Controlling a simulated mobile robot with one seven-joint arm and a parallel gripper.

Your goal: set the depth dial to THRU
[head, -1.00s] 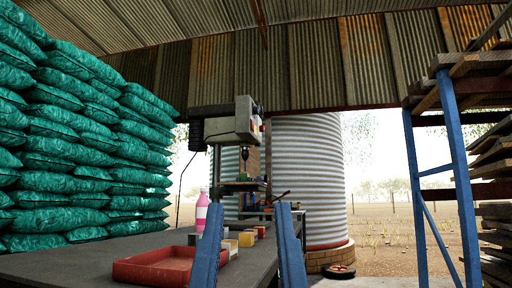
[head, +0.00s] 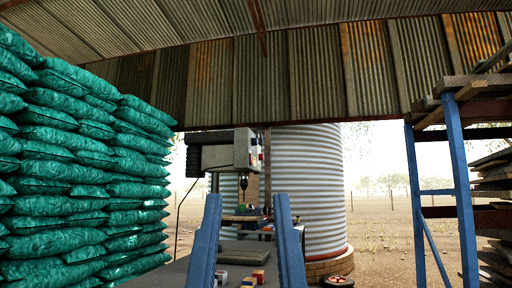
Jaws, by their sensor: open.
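The drill press (head: 222,158) stands at the far end of the bench, with a pale grey head, a dark motor housing at its left and a chuck (head: 243,182) below. Small red and yellow marks (head: 259,155) show on the head's right side. I cannot make out the depth dial or read THRU at this size. My gripper (head: 247,198) shows as two blue fingers at the bottom middle, apart and empty. In the picture its fingertips flank the chuck and the drill table, with the press well beyond them.
The bench top (head: 170,272) runs toward the press, with small coloured blocks (head: 250,280) between my fingers. Green sacks (head: 80,160) are stacked at left. A blue-framed rack (head: 455,180) stands at right. A corrugated tank (head: 310,190) is behind the press.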

